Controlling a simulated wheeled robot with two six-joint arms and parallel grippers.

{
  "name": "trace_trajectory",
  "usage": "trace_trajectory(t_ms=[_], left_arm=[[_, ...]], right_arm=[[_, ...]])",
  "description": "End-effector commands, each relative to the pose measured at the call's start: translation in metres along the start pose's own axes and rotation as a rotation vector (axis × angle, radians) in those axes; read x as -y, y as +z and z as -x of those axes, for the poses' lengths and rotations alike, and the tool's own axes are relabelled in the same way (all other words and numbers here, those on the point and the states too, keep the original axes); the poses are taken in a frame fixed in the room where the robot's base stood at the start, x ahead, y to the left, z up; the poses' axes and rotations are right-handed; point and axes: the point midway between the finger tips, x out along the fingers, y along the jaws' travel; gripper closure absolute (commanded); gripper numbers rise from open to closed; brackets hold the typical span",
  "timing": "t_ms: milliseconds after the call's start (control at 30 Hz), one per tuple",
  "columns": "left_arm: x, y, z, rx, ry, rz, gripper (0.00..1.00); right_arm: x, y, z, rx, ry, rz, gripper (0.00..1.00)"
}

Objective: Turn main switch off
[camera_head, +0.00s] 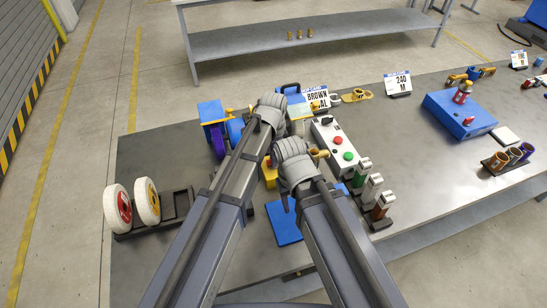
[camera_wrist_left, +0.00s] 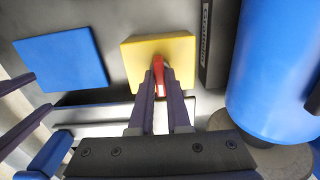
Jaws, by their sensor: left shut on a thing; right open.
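A yellow square plate (camera_wrist_left: 180,50) with a red handle (camera_wrist_left: 159,76) shows in the left wrist view; its look fits a main switch. My left gripper (camera_wrist_left: 160,98) is shut on the red handle, with one finger on each side. In the head view a small yellow block (camera_head: 270,175) shows partly between my arms; the handle and the left fingertips are hidden there.
A blue plate (camera_head: 283,222) lies between my arms. Several coloured upright parts (camera_head: 372,188) stand right of my right gripper. Two white-rimmed wheels (camera_head: 118,207) stand in a dark rack at the left. A blue box (camera_head: 455,112) sits farther right, with free table before it.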

Motion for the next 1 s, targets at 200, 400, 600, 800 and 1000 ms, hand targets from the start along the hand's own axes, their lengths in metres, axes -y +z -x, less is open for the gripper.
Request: trace_trajectory(t_ms=[200, 400, 600, 800, 1000], left_arm=[[0.0, 0.0, 0.0, 0.0, 0.0, -0.002, 1.0], [0.0, 0.0, 0.0, 0.0, 0.0, -0.001, 0.65], [0.0, 0.0, 0.0, 0.0, 0.0, 0.0, 0.55], [0.0, 0.0, 0.002, 0.0, 0.0, 0.0, 0.55], [0.0, 0.0, 0.013, 0.0, 0.0, 0.0, 0.55]], right_arm=[[0.0, 0.0, 0.0, 0.0, 0.0, 0.0, 0.5], [0.0, 0.0, 0.0, 0.0, 0.0, 0.0, 0.5], [0.0, 0.0, 0.0, 0.0, 0.0, 0.0, 0.5], [0.0, 0.0, 0.002, 0.0, 0.0, 0.0, 0.5], [-0.001, 0.001, 0.013, 0.0, 0.0, 0.0, 0.5]])
